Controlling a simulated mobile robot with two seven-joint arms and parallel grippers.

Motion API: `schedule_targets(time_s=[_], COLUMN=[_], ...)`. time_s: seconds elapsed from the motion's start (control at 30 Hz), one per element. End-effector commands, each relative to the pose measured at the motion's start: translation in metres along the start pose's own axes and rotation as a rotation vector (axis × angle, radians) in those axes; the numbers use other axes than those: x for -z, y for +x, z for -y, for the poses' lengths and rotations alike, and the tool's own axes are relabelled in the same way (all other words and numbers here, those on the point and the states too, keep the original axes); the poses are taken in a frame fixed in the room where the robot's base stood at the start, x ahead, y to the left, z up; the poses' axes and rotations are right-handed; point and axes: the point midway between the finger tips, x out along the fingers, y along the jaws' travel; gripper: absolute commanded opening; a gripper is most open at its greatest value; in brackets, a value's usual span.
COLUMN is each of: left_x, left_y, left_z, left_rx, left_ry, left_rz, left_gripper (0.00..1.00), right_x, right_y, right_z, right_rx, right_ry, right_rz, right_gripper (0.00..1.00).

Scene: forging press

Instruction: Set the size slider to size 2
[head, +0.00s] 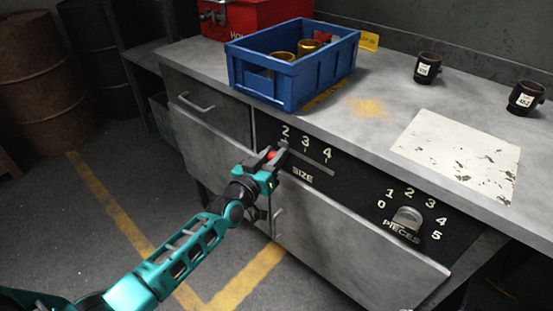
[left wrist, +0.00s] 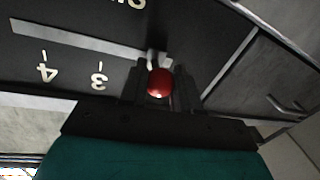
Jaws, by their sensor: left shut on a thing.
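The size slider's slot (head: 314,165) runs along the black front panel, under the numbers 2, 3 and 4 and above the word SIZE. The slider's red knob (head: 270,154) is at the slot's left end, by the 2. My left gripper (head: 273,157) is shut on the knob. In the left wrist view the panel is upside down, and the red knob (left wrist: 160,83) sits between the two fingers. The 3 (left wrist: 99,78) and 4 (left wrist: 45,70) show to its left; the 2 is hidden there by my gripper. My right gripper is not in view.
A PIECES dial (head: 407,219) is further right on the panel. A blue crate (head: 292,65) with brass-coloured parts stands on the bench above, beside a red box (head: 245,17). Two black cups (head: 428,68) stand at the right. A drawer (head: 205,105) with a handle is left of the panel.

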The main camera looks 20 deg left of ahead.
Motion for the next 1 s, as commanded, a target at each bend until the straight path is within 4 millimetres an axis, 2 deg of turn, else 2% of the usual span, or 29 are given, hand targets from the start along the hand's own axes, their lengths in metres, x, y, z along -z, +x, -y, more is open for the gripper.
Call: schedule_targets(time_s=[0.03,0.07,0.3,0.53,0.67,0.77,1.0], left_x=[0.002,0.002,0.002,0.002,0.002,0.002,0.002], left_y=[0.0,0.0,0.0,0.0,-0.008,-0.023,-0.073], left_z=[0.006,0.006,0.005,0.004,0.003,0.003,0.003], left_rx=[0.01,0.01,0.008,0.006,0.006,0.006,0.007], left_ry=[0.003,0.003,0.002,0.002,0.002,0.0,0.002], left_rz=[-0.002,-0.003,-0.003,-0.002,-0.001,0.001,0.003], left_gripper=[0.0,0.33,0.55,0.55,0.55,0.55,0.55], right_x=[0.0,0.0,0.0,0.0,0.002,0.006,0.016], right_y=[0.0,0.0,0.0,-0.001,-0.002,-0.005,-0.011], right_z=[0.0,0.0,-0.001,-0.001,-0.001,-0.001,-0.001], right_rx=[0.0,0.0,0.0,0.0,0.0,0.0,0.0], right_ry=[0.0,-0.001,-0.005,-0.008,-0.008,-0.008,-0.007], right_rz=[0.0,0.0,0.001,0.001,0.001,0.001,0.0], right_gripper=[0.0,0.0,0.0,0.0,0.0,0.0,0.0])
